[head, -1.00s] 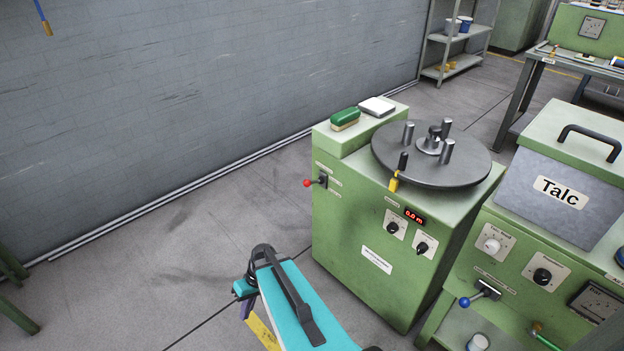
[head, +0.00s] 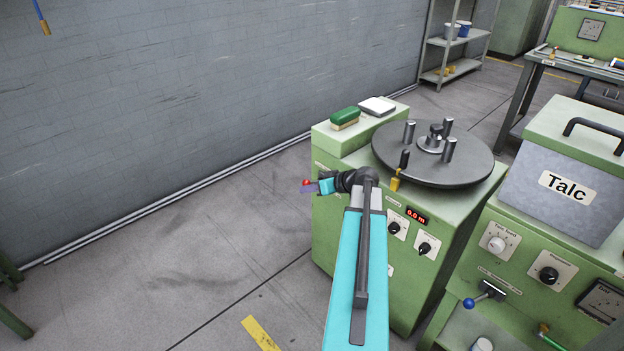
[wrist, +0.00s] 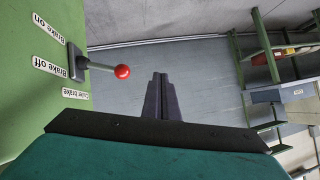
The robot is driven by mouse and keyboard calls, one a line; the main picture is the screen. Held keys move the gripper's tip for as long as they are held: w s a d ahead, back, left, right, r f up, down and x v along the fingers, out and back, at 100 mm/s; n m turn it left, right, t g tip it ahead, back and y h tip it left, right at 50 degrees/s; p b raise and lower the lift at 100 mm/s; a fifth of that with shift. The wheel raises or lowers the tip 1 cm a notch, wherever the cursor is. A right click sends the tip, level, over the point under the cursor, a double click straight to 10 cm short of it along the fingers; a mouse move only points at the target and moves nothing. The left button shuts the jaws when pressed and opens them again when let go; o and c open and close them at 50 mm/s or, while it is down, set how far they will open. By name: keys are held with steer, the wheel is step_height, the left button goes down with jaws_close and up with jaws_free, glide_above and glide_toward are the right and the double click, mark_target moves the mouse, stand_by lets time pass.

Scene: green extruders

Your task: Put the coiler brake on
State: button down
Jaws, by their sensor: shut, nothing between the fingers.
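The coiler brake lever (wrist: 100,68) has a red ball knob (wrist: 122,72) and sticks out of a green panel in the wrist view. Its base sits by the "Brake off" label (wrist: 50,65). The "Brake on" label (wrist: 50,27) is above that, and the "Coiler brake" label (wrist: 75,95) below. My gripper (wrist: 160,78) is shut and empty, its fingertips to the right of the knob with a visible gap. In the head view my gripper (head: 314,187) is at the coiler's left side, overlapping the red knob (head: 306,183). My wrist hides most of the lever there.
The green coiler cabinet (head: 334,240) carries a dark round plate (head: 400,160) with posts, a green brush (head: 345,116) and a white block (head: 378,106). A talc machine (head: 540,120) stands right. The floor left of the coiler is clear up to the grey wall (head: 180,90).

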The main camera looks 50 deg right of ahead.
steer(key=s+d+r+t+h, duration=0.1)
steer(key=s+d+r, duration=0.2)
steer(key=d+r, duration=0.4)
steer(key=shift+s+d+t+h, duration=0.3)
steer(key=shift+s+d+t, duration=0.05)
steer(key=shift+d+t, duration=0.1)
steer(key=shift+w, duration=0.1)
steer(key=w+f, duration=0.8)
steer(key=shift+a+p, duration=0.45)
steer(key=shift+w, duration=0.1)
